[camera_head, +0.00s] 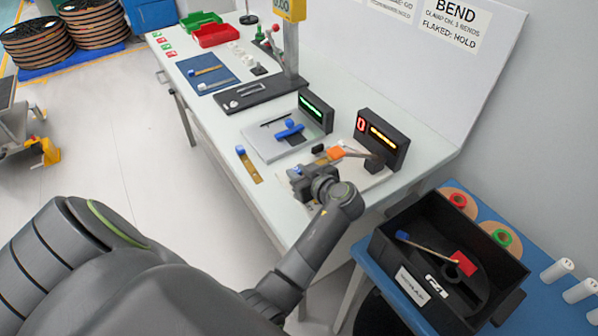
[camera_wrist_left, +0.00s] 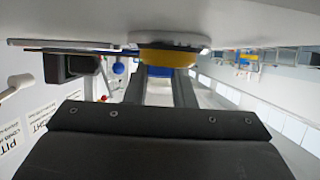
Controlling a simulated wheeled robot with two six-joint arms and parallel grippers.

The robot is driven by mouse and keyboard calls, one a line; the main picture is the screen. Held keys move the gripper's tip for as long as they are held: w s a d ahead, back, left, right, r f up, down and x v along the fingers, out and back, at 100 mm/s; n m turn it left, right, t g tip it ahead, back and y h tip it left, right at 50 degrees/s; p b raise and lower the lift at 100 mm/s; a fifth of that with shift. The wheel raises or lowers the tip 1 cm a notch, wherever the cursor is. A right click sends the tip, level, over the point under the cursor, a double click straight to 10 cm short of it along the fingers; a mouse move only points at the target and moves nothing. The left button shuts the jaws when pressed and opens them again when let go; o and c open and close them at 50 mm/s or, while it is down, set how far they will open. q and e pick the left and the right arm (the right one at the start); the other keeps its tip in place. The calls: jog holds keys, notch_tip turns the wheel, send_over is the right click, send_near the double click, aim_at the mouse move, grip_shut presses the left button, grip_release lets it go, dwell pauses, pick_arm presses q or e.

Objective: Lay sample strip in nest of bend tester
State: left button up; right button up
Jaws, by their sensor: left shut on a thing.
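My left gripper (camera_head: 298,180) is low over the front edge of the bend tester's pale base, with its arm crossing in front. In the left wrist view, its two fingers (camera_wrist_left: 160,88) are shut on a blue-ended piece (camera_wrist_left: 160,71) with yellow beyond it, apparently the sample strip. The bend tester (camera_head: 383,142) is a dark upright box with a red digit and an amber display; an orange-tipped lever (camera_head: 336,153) reaches left from it. The nest cannot be made out, and the gripper covers part of the base. My right gripper is not in view.
A yellowish strip with a blue end (camera_head: 249,166) lies on the bench left of the gripper. A grey plate with a blue-handled device (camera_head: 290,130) and green display stands behind. A black crate (camera_head: 403,270) sits on a blue table at right.

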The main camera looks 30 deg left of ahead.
pick_arm(q)
jog(key=shift+f+b, duration=0.35)
jog(key=shift+f, duration=0.05)
jog(key=shift+r, duration=0.1)
jog(key=o, duration=0.9)
jog(key=shift+o, duration=0.4)
